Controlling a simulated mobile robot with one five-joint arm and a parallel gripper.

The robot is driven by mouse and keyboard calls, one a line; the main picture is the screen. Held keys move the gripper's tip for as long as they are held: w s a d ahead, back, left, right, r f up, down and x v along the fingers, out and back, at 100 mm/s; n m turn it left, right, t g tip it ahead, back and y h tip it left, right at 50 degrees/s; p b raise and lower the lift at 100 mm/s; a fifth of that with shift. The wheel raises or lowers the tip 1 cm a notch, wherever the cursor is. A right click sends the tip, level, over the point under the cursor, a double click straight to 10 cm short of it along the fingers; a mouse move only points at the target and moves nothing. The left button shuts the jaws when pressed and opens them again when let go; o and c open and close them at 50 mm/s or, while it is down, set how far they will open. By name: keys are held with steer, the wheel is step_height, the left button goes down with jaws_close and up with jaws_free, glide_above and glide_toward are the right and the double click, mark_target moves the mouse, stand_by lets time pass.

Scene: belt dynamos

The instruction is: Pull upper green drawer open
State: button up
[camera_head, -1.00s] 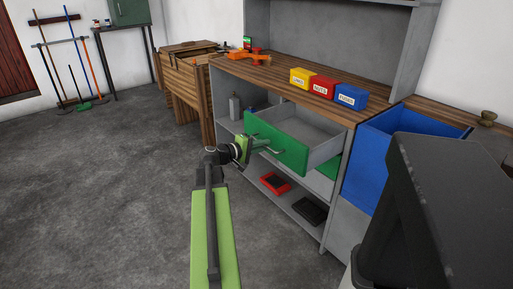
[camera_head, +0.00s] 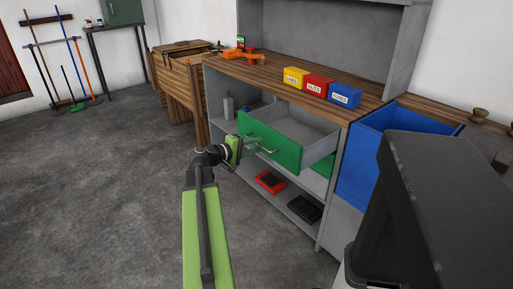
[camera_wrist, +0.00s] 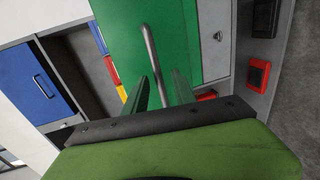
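The upper green drawer (camera_head: 270,141) stands pulled well out of the grey workbench, and its grey inside looks empty. Its pale bar handle (camera_head: 266,152) is on the front face. My gripper (camera_head: 252,146) is at that handle, in front of the drawer. In the wrist view, the handle (camera_wrist: 151,52) runs down between the two green fingers of my gripper (camera_wrist: 160,88), against the drawer's green front (camera_wrist: 120,28). The fingers stand apart with gaps beside the bar. Whether either finger touches it cannot be told.
Yellow, red and blue boxes (camera_head: 318,88) stand on the wooden worktop (camera_head: 262,72). Below the drawer, a red case (camera_head: 270,182) and a black case (camera_head: 304,208) lie on the lower shelf. The floor (camera_head: 95,200) at left is clear.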

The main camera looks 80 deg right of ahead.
steer(key=p+v, duration=0.3)
steer(key=v, duration=1.2)
steer(key=shift+w+a, duration=0.2)
steer(key=shift+a, duration=0.1)
